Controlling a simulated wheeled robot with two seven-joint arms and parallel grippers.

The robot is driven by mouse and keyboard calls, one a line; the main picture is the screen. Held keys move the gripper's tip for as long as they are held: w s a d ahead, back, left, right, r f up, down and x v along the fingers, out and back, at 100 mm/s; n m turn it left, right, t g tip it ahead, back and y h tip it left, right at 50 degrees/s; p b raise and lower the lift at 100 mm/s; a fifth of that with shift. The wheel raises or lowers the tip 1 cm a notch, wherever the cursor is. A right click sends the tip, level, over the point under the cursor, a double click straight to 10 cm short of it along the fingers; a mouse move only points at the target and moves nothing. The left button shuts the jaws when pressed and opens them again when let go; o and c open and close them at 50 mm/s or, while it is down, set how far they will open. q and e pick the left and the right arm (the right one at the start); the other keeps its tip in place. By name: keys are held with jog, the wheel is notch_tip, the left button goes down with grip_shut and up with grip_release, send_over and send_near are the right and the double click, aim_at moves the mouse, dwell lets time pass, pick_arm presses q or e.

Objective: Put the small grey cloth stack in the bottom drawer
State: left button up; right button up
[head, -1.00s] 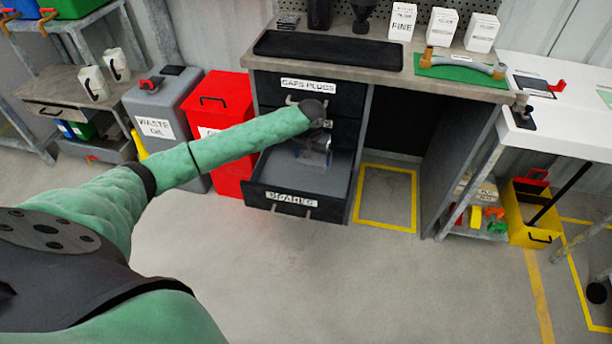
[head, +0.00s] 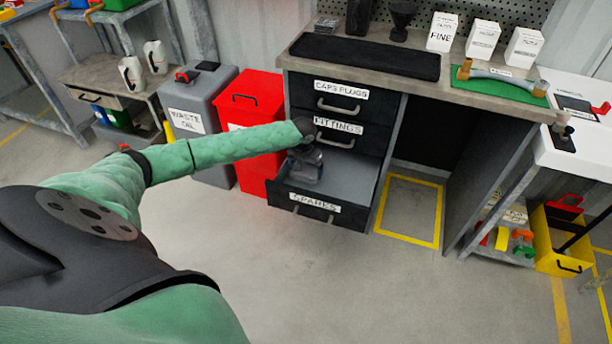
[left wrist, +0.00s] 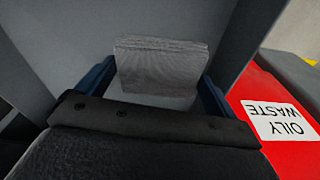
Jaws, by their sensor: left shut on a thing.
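The bottom drawer (head: 350,176), labelled SPARES, is pulled open below the CAPS PLUGS and FITTINGS drawers. My left gripper (head: 306,170) is over the left part of this open drawer, pointing down. In the left wrist view, the small grey cloth stack (left wrist: 160,66) is between the two blue fingers of the left gripper, which is shut on it. The head view does not show the stack clearly, because the arm and gripper cover it. I cannot tell whether it touches the drawer floor. My right gripper is not in view.
A red oily waste bin (head: 250,125) stands close to the left of the drawer, beside a grey waste oil container (head: 200,130). The workbench top (head: 440,92) is above the drawers. A yellow-marked floor square (head: 410,210) lies to the right.

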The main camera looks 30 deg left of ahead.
aim_at(305, 171)
pick_arm(q)
jog(key=shift+f, duration=1.85)
jog(key=shift+f, duration=0.1)
jog(key=o, duration=0.7)
jog(key=r, duration=0.4)
jog(key=s+r, duration=0.1)
jog(key=r, duration=0.7)
jog(key=shift+s+p, duration=0.25)
jog(key=shift+p, duration=0.1)
